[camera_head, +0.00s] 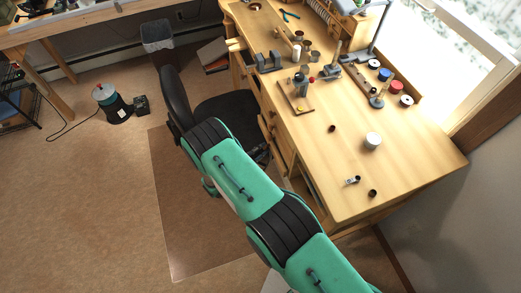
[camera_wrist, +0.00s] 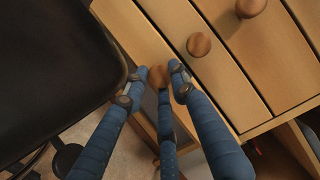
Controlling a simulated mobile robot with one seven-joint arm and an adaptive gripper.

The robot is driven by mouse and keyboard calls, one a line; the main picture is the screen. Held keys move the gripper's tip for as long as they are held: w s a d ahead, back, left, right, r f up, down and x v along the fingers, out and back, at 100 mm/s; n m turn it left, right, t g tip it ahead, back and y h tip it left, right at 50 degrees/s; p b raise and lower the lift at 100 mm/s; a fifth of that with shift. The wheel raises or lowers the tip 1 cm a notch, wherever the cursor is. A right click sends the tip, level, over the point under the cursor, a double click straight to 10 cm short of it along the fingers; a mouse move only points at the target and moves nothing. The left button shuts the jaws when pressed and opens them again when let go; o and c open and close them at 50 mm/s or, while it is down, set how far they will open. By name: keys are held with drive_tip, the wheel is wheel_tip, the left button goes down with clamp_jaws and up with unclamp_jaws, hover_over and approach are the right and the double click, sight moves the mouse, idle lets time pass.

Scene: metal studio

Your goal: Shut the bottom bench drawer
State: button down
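In the wrist view, the bottom bench drawer (camera_wrist: 122,24) is the lowest wooden front, with a round brown knob (camera_wrist: 158,76). My gripper (camera_wrist: 152,84) has its blue fingers spread, with the knob between the dark fingertips. The right fingertip is close to the knob; I cannot tell if it touches. The fingers hide part of the drawer front, and how far the drawer stands out is unclear. In the head view, the bench (camera_head: 345,190) stands at the right. My arm hides the lower drawers and my gripper there.
A black chair (camera_wrist: 50,70) is close at the left of my gripper. It also shows in the head view (camera_head: 175,95), partly behind my arm. Upper drawers with a knob (camera_wrist: 199,44) are just above. Small tools and jars cover the bench top. Floor at left is mostly free.

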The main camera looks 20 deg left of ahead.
drive_tip(key=shift+w+d, duration=0.95)
drive_tip(key=shift+w, duration=0.05)
drive_tip(key=c, duration=1.4)
unclamp_jaws()
drive_tip(key=shift+w+d, duration=0.1)
drive_tip(key=v, duration=1.2)
